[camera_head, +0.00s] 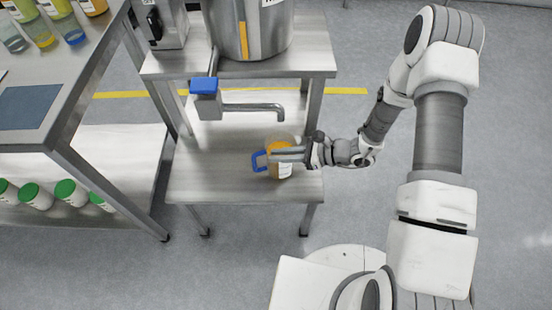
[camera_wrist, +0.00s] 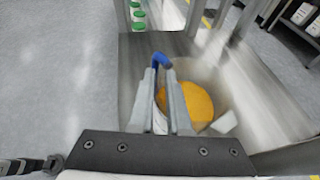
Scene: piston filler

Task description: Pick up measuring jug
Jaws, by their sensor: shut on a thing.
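The measuring jug (camera_head: 284,170) stands on the lower steel shelf in the head view, with orange contents, a white label and a blue handle (camera_head: 259,162). My gripper (camera_head: 278,155) reaches in from the right and is shut on the jug, its fingers lying across the upper part. In the wrist view my gripper (camera_wrist: 160,85) has its two fingers close together, with the blue handle (camera_wrist: 161,60) at their tips. The jug's round orange top (camera_wrist: 196,105) shows to their right. The exact contact is partly hidden by the fingers.
A steel hopper (camera_head: 250,28) stands on the upper shelf. A table with jars is at the left. The lower shelf (camera_head: 215,182) is clear left of the jug.

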